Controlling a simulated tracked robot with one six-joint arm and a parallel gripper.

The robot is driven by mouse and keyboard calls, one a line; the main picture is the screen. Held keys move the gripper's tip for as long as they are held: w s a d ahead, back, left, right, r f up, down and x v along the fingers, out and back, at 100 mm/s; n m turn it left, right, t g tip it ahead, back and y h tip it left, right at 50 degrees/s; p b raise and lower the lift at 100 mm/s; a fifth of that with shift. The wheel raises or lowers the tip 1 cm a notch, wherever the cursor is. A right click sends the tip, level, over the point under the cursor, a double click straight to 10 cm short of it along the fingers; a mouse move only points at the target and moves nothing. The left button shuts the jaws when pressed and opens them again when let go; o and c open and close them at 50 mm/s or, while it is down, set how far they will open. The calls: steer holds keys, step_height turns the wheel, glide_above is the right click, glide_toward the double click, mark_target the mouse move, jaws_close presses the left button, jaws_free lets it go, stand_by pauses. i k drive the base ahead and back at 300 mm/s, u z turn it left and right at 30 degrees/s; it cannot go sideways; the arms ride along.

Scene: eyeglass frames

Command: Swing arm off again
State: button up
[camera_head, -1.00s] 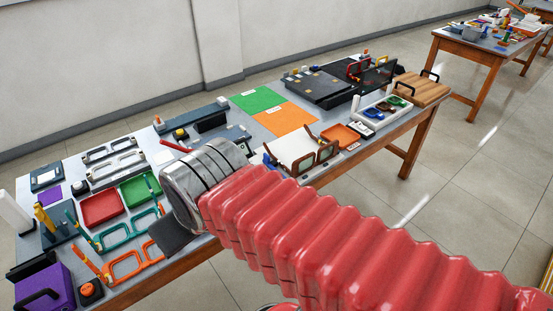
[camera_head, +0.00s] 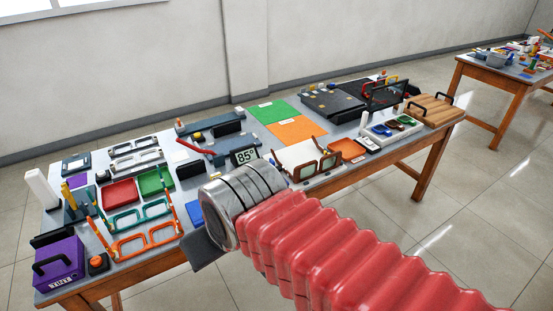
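My arm, in a red ribbed sleeve with a silver wrist, reaches in from the lower right. My gripper (camera_head: 203,251) is a dark grey piece beyond the wrist, overlapping the table's front edge in the picture. Its fingers are not distinct, so I cannot tell whether it is open or shut, and no held thing shows. On the wooden table (camera_head: 165,263), orange frames (camera_head: 147,240) and teal frames (camera_head: 140,214) lie left of the gripper. Brown frames (camera_head: 317,167) stand by a white sheet, right of the wrist. The wrist hides part of the table's front edge.
A purple box (camera_head: 60,265) and an orange button (camera_head: 97,262) sit at the front left corner. A display reading 85° (camera_head: 244,156) stands behind the wrist. Floor is clear in front of the table. A second table (camera_head: 510,78) stands at far right.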

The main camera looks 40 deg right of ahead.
mark_target(279, 168)
steer(key=z, duration=0.3)
steer(key=i, duration=1)
steer(key=z, duration=0.05)
